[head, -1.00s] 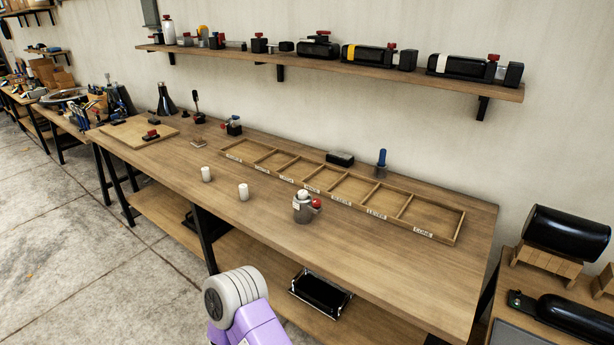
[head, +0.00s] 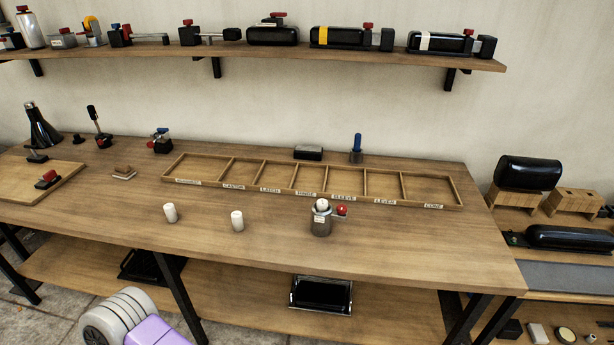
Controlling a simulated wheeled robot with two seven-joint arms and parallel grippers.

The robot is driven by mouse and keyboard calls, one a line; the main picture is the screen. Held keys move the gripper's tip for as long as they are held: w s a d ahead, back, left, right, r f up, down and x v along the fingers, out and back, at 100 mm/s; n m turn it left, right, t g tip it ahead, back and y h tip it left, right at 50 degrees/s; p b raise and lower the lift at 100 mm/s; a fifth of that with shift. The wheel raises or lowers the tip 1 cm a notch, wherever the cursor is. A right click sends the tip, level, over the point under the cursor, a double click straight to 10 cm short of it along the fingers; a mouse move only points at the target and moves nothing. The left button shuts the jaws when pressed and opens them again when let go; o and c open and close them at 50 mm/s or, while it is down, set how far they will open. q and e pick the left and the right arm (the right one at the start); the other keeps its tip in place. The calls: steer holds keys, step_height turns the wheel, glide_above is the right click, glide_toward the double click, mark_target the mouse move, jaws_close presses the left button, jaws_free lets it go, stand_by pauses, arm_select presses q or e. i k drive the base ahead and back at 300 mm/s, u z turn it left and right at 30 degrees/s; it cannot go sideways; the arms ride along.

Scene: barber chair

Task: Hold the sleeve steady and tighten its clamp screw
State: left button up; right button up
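The sleeve (head: 321,222) is a short grey metal cylinder standing upright on the workbench, right of the middle. A white rounded piece (head: 322,205) sits in its top. The clamp screw has a red knob (head: 342,210) that sticks out on the sleeve's right side. Neither gripper shows in the head view, and nothing touches the sleeve. Only a purple and white part of my own arm (head: 130,322) shows at the lower left.
A labelled wooden tray (head: 312,195) with several empty compartments lies behind the sleeve. A black block (head: 308,153) and a blue-handled tool (head: 357,146) stand behind the tray. A loaded shelf (head: 260,50) hangs above. Bare bench surrounds the sleeve.

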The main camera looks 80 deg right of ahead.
mark_target(340, 209)
steer(key=z, duration=0.05)
steer(key=i, duration=0.15)
steer(key=z, duration=3)
